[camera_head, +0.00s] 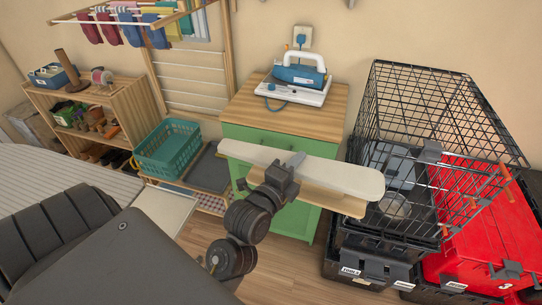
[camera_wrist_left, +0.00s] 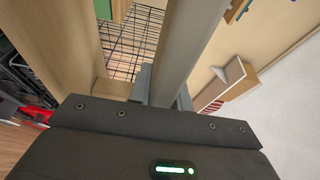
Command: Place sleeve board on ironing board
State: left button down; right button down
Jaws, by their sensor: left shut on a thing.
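The sleeve board has a long pale padded top (camera_head: 345,178) and a light wooden base (camera_head: 325,197) under it. It is held in the air, roughly level, in front of the green cabinet. My left gripper (camera_head: 287,168) is shut on the middle of the padded top. In the left wrist view the top (camera_wrist_left: 188,40) runs between the fingers (camera_wrist_left: 162,88), with the wooden base (camera_wrist_left: 65,40) beside it. A pale striped surface (camera_head: 75,172), seemingly the ironing board, lies at the left, apart from the sleeve board and partly hidden. My right gripper is not in view.
The green cabinet (camera_head: 270,145) carries a blue and white iron station (camera_head: 300,80). A black wire crate (camera_head: 440,110) stands on totes at the right, near a red tote (camera_head: 490,230). A teal basket (camera_head: 168,150) and a wooden shelf (camera_head: 90,120) stand at the back left.

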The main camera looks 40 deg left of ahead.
aim_at(44, 193)
jog(key=z, duration=0.7)
jog(key=k, duration=1.6)
jog(key=u, duration=1.95)
jog(key=i, duration=1)
jog(key=z, duration=0.05)
